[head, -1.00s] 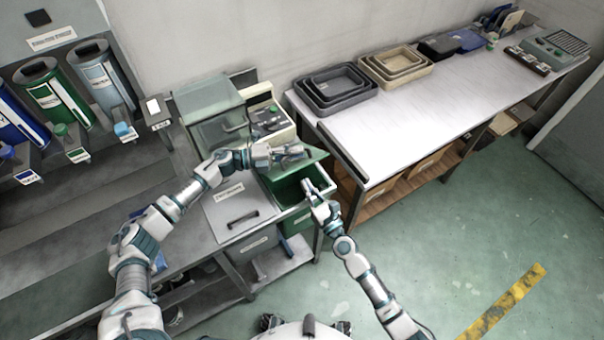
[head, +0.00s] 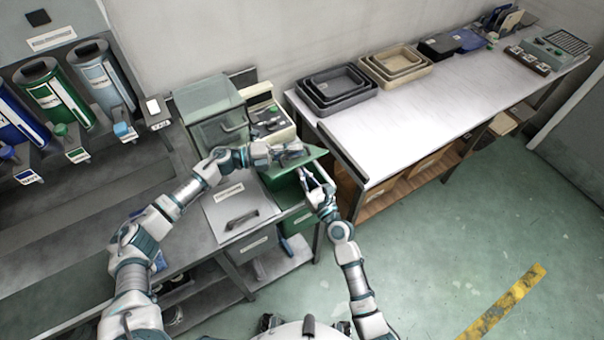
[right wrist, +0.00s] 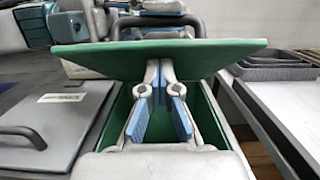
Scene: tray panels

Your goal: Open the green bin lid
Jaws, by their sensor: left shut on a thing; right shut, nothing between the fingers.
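The green bin lid (head: 290,166) is raised and tilted above the green bin (head: 288,188), whose open inside shows below it. In the right wrist view, the lid (right wrist: 165,58) spans the picture, with a dark handle (right wrist: 160,20) on its far side. My left gripper (head: 296,149) is shut on the lid's handle; its grip is partly hidden behind the lid in the right wrist view. My right gripper (head: 306,172) is shut and empty. Its fingertips (right wrist: 160,66) are over the bin opening, close under the lid; contact cannot be told.
A grey lid with a handle (head: 240,208) lies closed left of the green bin. A beige box of tools (head: 268,118) stands behind it. The pale table (head: 430,105) on the right bears nested trays (head: 335,88); its near edge lies close to the bin.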

